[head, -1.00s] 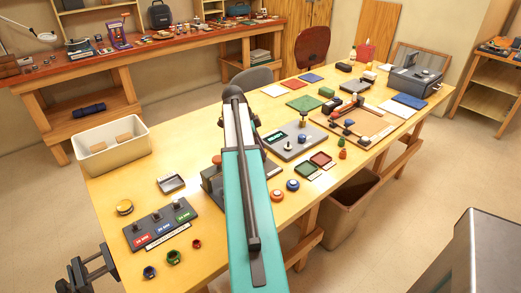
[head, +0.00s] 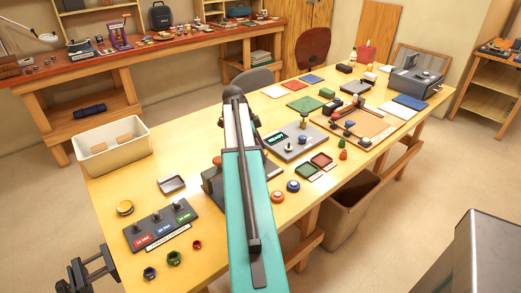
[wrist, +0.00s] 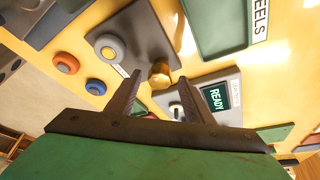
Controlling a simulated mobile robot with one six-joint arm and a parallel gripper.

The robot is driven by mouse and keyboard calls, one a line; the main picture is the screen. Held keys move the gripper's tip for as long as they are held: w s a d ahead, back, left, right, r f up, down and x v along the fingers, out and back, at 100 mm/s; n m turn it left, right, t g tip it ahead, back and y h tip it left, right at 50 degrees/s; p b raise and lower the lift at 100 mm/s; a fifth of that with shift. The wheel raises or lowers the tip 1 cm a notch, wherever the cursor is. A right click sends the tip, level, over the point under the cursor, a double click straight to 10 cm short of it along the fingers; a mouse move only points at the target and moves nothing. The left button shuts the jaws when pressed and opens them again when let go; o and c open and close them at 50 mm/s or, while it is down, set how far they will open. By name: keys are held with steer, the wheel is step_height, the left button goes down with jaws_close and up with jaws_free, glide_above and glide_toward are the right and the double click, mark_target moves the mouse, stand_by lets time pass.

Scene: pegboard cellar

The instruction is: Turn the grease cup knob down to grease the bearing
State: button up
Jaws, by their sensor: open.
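In the wrist view a brass, rounded knob (wrist: 160,71), which looks like the grease cup knob, stands at the edge of a dark grey plate (wrist: 139,22). A pale round part with a grey centre (wrist: 109,48) sits on the same plate. My gripper (wrist: 159,78) is open, its two dark fingers pointing toward the knob. The knob appears in line with the gap between the fingertips; I cannot tell how far beyond them it is, or whether they touch it.
A grey panel with a READY display (wrist: 215,97) and a lever is close on the right in the wrist view. Orange (head: 278,196) and blue (head: 293,186) round pieces lie beside my arm.

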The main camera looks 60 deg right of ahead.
steer(key=b+v, duration=0.2)
steer(key=v, duration=1.1)
steer(key=shift+r, duration=0.3)
steer(key=shift+w+a, duration=0.1)
